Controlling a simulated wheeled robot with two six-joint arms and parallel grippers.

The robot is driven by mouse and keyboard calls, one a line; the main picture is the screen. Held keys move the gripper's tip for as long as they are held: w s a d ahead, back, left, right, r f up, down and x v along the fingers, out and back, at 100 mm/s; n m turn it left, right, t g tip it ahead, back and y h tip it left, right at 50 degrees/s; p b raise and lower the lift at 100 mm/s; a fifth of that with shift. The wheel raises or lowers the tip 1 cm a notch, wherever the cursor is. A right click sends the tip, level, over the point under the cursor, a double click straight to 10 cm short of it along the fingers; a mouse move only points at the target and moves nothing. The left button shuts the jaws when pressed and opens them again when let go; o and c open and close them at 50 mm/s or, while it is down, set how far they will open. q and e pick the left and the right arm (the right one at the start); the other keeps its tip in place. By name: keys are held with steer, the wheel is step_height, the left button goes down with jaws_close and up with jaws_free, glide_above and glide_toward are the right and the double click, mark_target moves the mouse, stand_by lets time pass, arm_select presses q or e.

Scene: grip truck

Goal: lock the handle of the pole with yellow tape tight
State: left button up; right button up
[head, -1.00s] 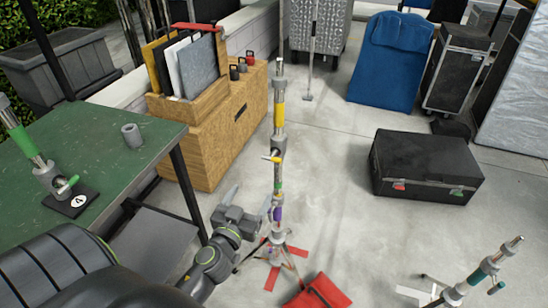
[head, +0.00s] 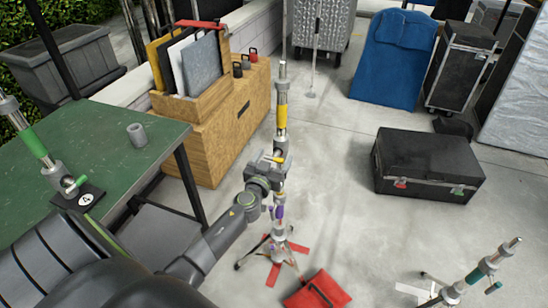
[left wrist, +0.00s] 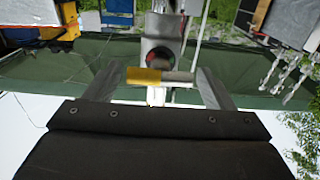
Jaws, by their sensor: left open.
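The pole with yellow tape (head: 281,116) stands upright in the middle of the head view. Its handle (head: 280,160), a short bar with a yellow end, is on the collar below the tape. My left gripper (head: 268,162) is at the collar, partly in front of it. In the left wrist view, the yellow-and-metal handle (left wrist: 145,75) lies crosswise between the two spread fingers of my left gripper (left wrist: 160,77). The fingers are open, and the handle's yellow end is close to one fingertip; contact cannot be told. My right gripper is not in view.
A green table (head: 110,150) with a pole stub and a grey cylinder is on the left. A wooden crate (head: 225,130) stands behind the pole. A red bag (head: 318,290) lies near its base. A black case (head: 425,165) and another pole (head: 485,270) are to the right. Floor between is clear.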

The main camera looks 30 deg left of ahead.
arm_select(q)
steer(key=shift+w, duration=0.2)
steer(key=c, duration=1)
